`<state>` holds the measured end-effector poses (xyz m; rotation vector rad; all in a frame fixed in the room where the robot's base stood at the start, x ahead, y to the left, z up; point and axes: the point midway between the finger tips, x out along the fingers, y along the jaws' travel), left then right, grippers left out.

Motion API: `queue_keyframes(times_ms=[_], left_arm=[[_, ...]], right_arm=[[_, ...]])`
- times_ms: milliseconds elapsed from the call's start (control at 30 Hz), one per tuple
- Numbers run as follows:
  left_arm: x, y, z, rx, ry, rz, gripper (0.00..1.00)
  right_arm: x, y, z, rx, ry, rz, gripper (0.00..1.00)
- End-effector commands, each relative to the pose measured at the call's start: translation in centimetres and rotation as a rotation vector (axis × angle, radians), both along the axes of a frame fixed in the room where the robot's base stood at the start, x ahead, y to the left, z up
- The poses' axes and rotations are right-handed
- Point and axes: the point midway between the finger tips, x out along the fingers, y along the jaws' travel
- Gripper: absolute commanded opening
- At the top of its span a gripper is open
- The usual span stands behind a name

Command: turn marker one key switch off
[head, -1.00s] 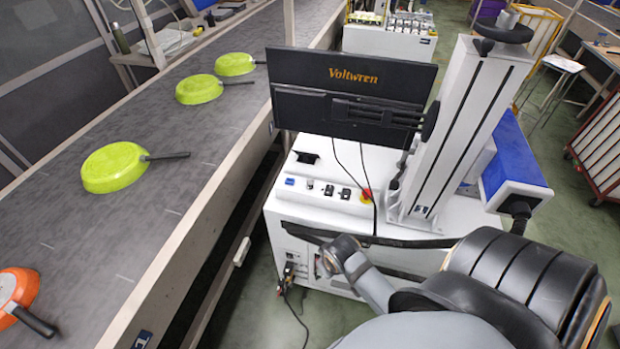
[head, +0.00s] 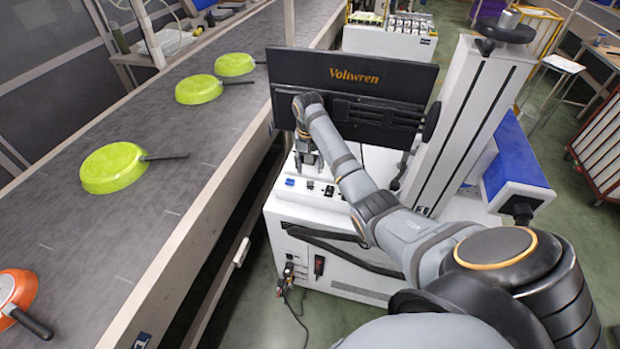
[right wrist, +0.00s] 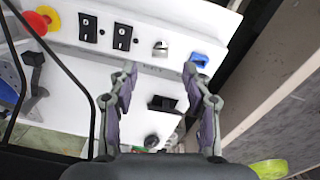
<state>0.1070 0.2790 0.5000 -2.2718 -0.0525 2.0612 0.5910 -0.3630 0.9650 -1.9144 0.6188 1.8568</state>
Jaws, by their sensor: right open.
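The key switch is a small silver part on the sloped front panel of the white marker machine (head: 300,222). It shows in the right wrist view (right wrist: 160,49) between a black rocker switch and a blue part, and small in the head view (head: 310,185). My right gripper (right wrist: 160,84) is open and empty, its two fingers spread on either side of the key switch's line and apart from it. In the head view the right gripper (head: 309,166) hangs over the panel, just behind the switch row. The key's turned position is too small to tell. My left gripper is out of view.
Two black rocker switches (right wrist: 105,32) and a red-yellow stop button (right wrist: 38,21) share the panel. A black monitor (head: 300,75) stands behind my right gripper. A conveyor (head: 190,150) with green pans (head: 113,168) and an orange pan (head: 17,292) lies left.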

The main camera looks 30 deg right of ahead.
Motion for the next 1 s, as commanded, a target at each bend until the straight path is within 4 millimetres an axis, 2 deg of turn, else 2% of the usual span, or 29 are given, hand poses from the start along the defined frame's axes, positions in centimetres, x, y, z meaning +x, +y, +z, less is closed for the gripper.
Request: queue_keyframes(times_ms=[33, 167, 367, 467, 800, 1000], left_arm=[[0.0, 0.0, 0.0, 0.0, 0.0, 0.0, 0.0], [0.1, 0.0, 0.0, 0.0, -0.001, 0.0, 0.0], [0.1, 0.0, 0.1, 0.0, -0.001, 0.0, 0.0], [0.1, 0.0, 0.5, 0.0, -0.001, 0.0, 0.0], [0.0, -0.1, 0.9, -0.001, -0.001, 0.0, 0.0], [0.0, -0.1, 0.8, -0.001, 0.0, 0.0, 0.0]], right_arm=[[0.8, -0.6, 1.2, 0.014, 0.006, -0.035, 0.49], [1.5, -1.1, 2.5, 0.037, 0.02, -0.08, 0.49], [1.5, -1.1, 2.2, 0.041, 0.023, -0.086, 0.49], [1.5, -1.1, 0.8, 0.04, 0.025, -0.085, 0.49], [1.5, -1.1, -6.1, 0.039, 0.023, -0.084, 0.49], [1.5, -1.1, -7.8, 0.039, 0.021, -0.084, 0.49]])
